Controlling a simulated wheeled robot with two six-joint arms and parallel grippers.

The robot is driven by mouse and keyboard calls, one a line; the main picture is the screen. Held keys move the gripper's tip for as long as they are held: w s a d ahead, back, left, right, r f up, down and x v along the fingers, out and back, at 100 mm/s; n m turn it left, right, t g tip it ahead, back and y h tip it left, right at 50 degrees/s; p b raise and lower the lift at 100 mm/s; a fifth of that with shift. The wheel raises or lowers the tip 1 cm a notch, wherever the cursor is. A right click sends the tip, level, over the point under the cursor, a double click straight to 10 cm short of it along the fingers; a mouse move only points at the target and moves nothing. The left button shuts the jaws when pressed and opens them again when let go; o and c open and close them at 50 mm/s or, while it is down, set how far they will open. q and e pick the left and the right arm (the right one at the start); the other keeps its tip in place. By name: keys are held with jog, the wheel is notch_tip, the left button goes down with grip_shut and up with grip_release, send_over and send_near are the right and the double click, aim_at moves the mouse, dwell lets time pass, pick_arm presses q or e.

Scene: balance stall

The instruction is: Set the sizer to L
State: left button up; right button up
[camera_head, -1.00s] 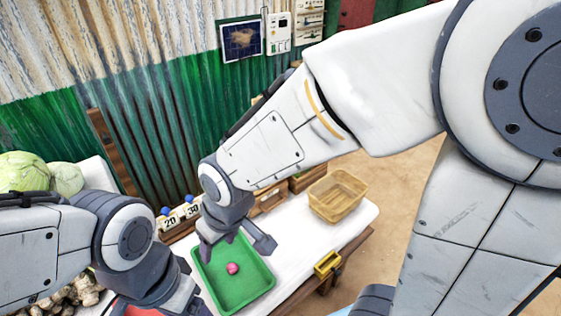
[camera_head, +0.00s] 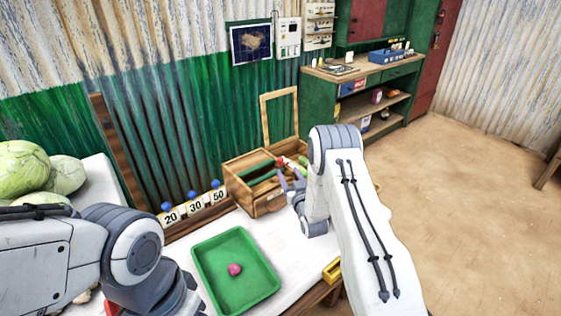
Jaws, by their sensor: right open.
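A wooden box (camera_head: 233,181) with a green bar, an upright wooden frame and a small label stands at the back of the white table; it may be the sizer, but its lettering is too small to read. My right gripper (camera_head: 290,190) is open at the box's right front side, close to a red and white part; I cannot tell whether it touches. My arm hides the box's right end. My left gripper (camera_head: 185,303) is low at the bottom edge, its fingers mostly cut off.
A green tray (camera_head: 207,272) with a pink round item (camera_head: 235,269) lies in front. Number cards (camera_head: 196,207) with blue knobs stand left of the box. Cabbages (camera_head: 25,170) lie far left. A workbench (camera_head: 370,68) stands behind, with open floor right.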

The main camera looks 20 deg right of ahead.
aim_at(282, 160)
jog(key=w+p, duration=0.1)
jog(key=w, duration=0.8)
jog(key=shift+w+d, duration=0.15)
jog(key=shift+w, duration=0.15)
grip_shut()
dwell(1.1)
